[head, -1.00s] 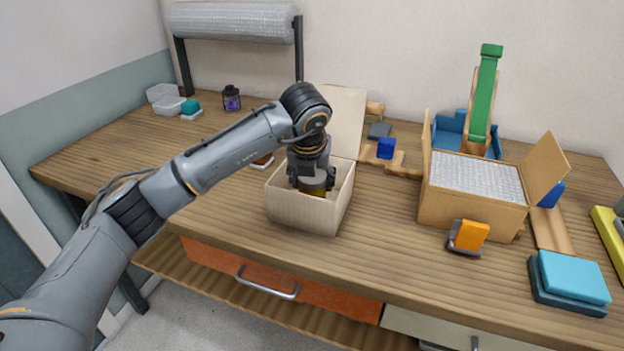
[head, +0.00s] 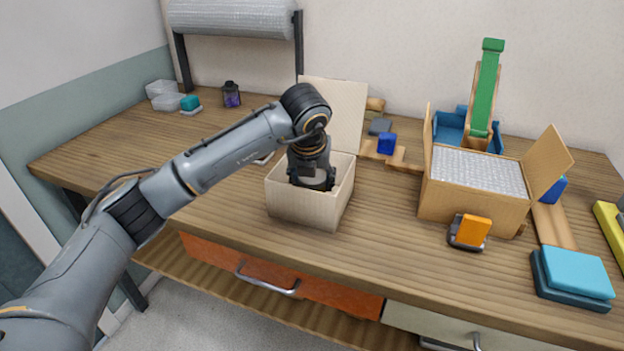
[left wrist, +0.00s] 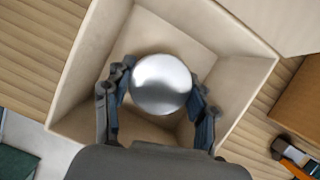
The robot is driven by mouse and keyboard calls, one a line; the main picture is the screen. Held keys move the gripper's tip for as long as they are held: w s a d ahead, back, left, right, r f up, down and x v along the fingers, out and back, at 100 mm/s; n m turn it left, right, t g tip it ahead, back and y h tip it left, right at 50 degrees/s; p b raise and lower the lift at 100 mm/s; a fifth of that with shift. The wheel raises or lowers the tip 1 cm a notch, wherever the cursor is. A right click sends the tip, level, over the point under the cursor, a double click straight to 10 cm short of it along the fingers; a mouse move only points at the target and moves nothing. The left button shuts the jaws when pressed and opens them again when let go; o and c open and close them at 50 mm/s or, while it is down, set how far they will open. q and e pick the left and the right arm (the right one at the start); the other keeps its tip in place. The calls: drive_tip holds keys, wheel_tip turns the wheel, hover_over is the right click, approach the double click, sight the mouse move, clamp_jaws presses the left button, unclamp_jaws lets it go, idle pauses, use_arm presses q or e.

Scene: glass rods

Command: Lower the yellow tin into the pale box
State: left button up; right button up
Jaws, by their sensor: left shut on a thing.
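The pale box (head: 306,211) stands open on the wooden table, its lid raised at the back; its walls also show in the left wrist view (left wrist: 85,78). My left gripper (head: 312,184) points down inside the box opening, its fingertips hidden by the front wall in the head view. In the left wrist view my left gripper (left wrist: 158,103) is shut on the tin (left wrist: 160,84), with a finger on either side of its round silver top. The tin's yellow side is hidden now. I cannot tell whether the tin touches the box floor. My right gripper is not in view.
A cardboard box (head: 470,204) with bubble wrap stands to the right, an orange block (head: 474,229) in front of it. Blue pads (head: 573,275) lie at the front right. A bubble wrap roll (head: 232,18) hangs at the back. The table left of the pale box is largely clear.

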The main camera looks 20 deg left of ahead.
use_arm(q)
drive_tip(key=shift+f+b, duration=0.45)
drive_tip(key=shift+f, duration=0.2)
idle(0.3)
drive_tip(key=o, duration=1.3)
